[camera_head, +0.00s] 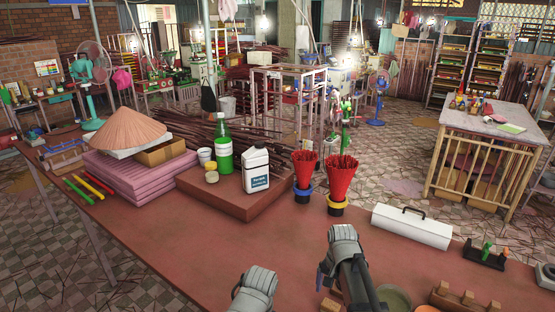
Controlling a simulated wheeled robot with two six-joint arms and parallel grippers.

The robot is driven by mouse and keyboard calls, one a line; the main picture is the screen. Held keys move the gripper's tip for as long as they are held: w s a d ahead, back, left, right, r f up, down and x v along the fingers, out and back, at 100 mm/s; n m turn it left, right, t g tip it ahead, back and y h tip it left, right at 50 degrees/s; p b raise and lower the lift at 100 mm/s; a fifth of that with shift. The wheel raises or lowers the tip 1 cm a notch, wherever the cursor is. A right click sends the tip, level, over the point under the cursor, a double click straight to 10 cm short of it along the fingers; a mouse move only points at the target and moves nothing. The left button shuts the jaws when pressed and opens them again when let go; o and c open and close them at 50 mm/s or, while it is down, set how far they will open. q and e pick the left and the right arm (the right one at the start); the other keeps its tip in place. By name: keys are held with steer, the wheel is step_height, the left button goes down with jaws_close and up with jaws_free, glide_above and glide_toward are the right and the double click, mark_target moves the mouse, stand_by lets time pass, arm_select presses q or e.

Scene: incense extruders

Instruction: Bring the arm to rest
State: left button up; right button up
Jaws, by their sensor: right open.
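My right gripper (328,272) is at the bottom centre of the head view, above the near part of the red-brown table (170,235). It is open, and nothing shows held in it. Its fingers are partly hidden by my own arm. A grey rounded part of my left arm (255,288) shows at the bottom edge, left of my right arm. The left gripper itself does not show. Both arms are low in the picture, near the table's front side.
Two pots of red incense sticks (341,180) stand beyond my right arm. A white box with a handle (411,227) lies to the right. A bowl (394,298) and wooden blocks (467,297) sit close to the right arm. The table's left middle is clear.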

mark_target(331, 304)
step_height(331, 304, down, 7)
steer(key=b, duration=0.6)
step_height(331, 304, up, 11)
steer(key=p, duration=1.1)
steer(key=shift+w+d+r, duration=0.15)
steer(key=shift+w+d, duration=0.05)
steer(key=shift+w, duration=0.1)
